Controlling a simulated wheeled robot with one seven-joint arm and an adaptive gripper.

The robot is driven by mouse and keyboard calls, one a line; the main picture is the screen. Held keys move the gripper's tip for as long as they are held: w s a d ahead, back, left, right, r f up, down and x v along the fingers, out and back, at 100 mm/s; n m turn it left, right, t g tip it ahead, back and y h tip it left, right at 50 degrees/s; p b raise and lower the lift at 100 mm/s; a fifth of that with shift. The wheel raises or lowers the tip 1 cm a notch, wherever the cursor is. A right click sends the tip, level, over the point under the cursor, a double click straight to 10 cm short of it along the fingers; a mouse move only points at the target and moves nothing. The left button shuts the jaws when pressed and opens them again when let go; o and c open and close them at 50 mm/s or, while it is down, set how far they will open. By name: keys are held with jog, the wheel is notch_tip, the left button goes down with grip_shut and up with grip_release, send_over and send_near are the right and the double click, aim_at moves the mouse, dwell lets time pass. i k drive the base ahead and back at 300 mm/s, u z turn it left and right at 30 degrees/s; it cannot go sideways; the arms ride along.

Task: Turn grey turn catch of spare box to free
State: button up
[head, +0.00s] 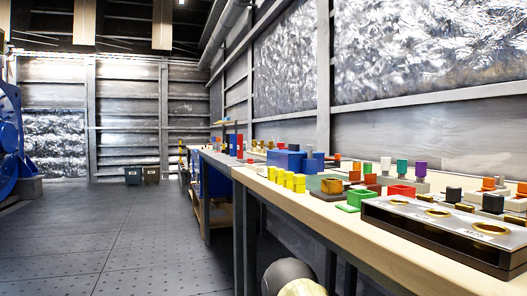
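I cannot pick out the spare box or its grey turn catch for certain. A blue box (286,159) stands on the long workbench (330,226) along the right wall, behind the small yellow blocks. At this distance no catch can be made out on it, and no label can be read. My gripper is not in view.
A grey-topped fixture with brass rings (440,225) lies at the bench's near right edge. Green (357,199), red (402,190) and yellow (288,178) small parts crowd the bench. Open floor (130,235) lies left. Bins (133,175) stand far back; blue machinery (10,140) stands left.

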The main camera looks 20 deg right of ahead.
aim_at(310, 148)
jog(key=u, duration=0.35)
jog(key=i, duration=1.65)
jog(key=z, duration=1.55)
jog(key=i, duration=0.7)
jog(key=z, duration=0.75)
jog(key=k, duration=1.4)
